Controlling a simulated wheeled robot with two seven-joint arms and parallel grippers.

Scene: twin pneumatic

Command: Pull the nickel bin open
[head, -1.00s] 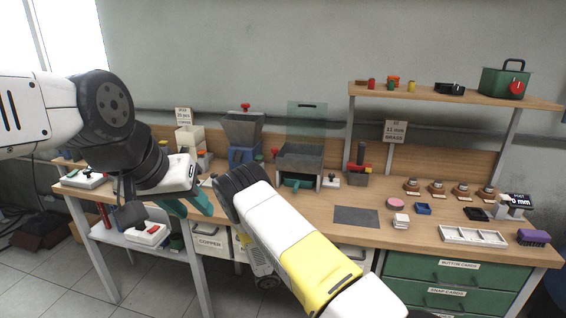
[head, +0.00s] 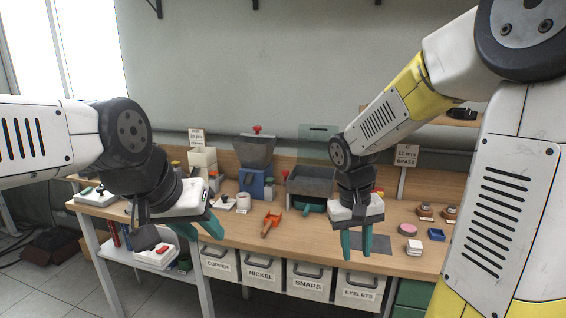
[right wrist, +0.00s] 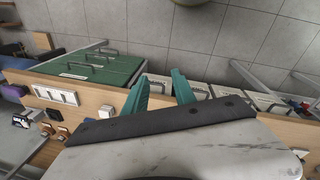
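The nickel bin (head: 262,285) is a white bin with a dark handle and a NICKEL label. It hangs under the bench front between the copper bin (head: 219,255) and the snaps bin (head: 308,272), and its front looks level with theirs. My right gripper (head: 356,245) points down, open and empty, above the bench's front part, to the right of the nickel bin. Its spread teal fingers show in the right wrist view (right wrist: 160,92). My left gripper (head: 215,244) is open and empty, up and left of the nickel bin. Neither touches the bin.
The eyelets bin (head: 358,285) is right of the snaps bin. Green drawers (right wrist: 95,65) stand beside the bins. An orange tool (head: 270,222), a white mug (head: 243,202) and a dark mat (head: 372,241) lie on the bench (head: 310,235). Floor before the bins is clear.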

